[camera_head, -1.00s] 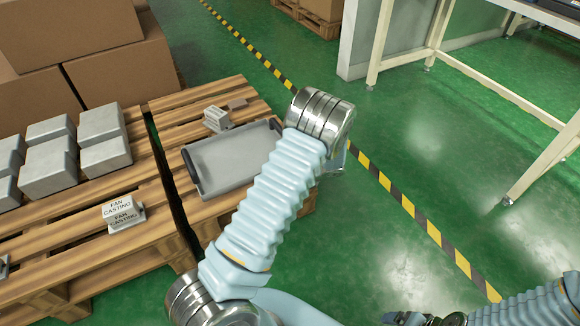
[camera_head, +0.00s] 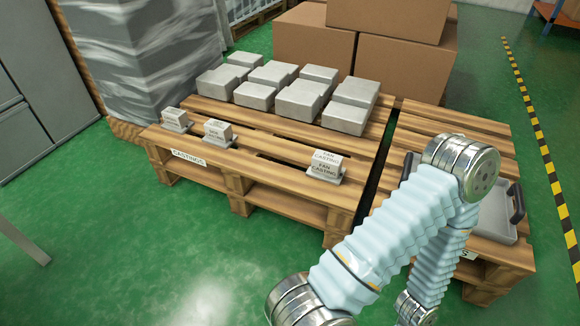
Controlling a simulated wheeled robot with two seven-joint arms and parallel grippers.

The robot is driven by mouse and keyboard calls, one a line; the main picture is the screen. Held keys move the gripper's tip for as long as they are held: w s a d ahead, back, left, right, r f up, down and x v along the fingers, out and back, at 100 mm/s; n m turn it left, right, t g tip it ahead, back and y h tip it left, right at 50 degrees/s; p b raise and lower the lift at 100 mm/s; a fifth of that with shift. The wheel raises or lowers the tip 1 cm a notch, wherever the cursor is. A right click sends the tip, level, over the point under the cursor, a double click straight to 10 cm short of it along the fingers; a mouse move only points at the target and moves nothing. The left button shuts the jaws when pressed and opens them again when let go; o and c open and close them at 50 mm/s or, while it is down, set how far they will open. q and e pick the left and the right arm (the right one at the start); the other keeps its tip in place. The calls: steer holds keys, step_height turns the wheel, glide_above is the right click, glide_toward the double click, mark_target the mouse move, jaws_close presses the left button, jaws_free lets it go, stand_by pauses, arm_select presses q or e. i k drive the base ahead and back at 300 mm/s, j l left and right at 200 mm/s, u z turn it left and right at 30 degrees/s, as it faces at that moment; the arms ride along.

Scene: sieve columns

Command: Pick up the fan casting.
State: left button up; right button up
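A small grey block labelled "FAN CASTING" (camera_head: 325,170) sits near the front right corner of the left wooden pallet (camera_head: 265,150) in the head view. Its label shows on the top and front faces. One of my arms, in a light blue sleeve, crosses the lower right of the view, to the right of and nearer than the block. Nothing touches the block. Neither of my grippers is in view.
Two similar small labelled blocks (camera_head: 218,131) (camera_head: 176,117) sit further left on the pallet's front. Several larger grey blocks (camera_head: 298,100) stand behind. A grey tray (camera_head: 493,214) on the right pallet is partly hidden by my arm. Cardboard boxes (camera_head: 313,43) stand behind.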

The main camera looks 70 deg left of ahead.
mark_target(326, 167)
steer(key=j+u, duration=0.65)
steer(key=u, duration=0.15)
steer(key=i+j+u, duration=0.1)
steer(key=j+u, duration=0.2)
steer(key=u, duration=0.15)
steer(key=i+j+u, duration=0.15)
steer(key=u, duration=0.25)
steer(key=i+j, duration=0.2)
steer(key=j, duration=0.2)
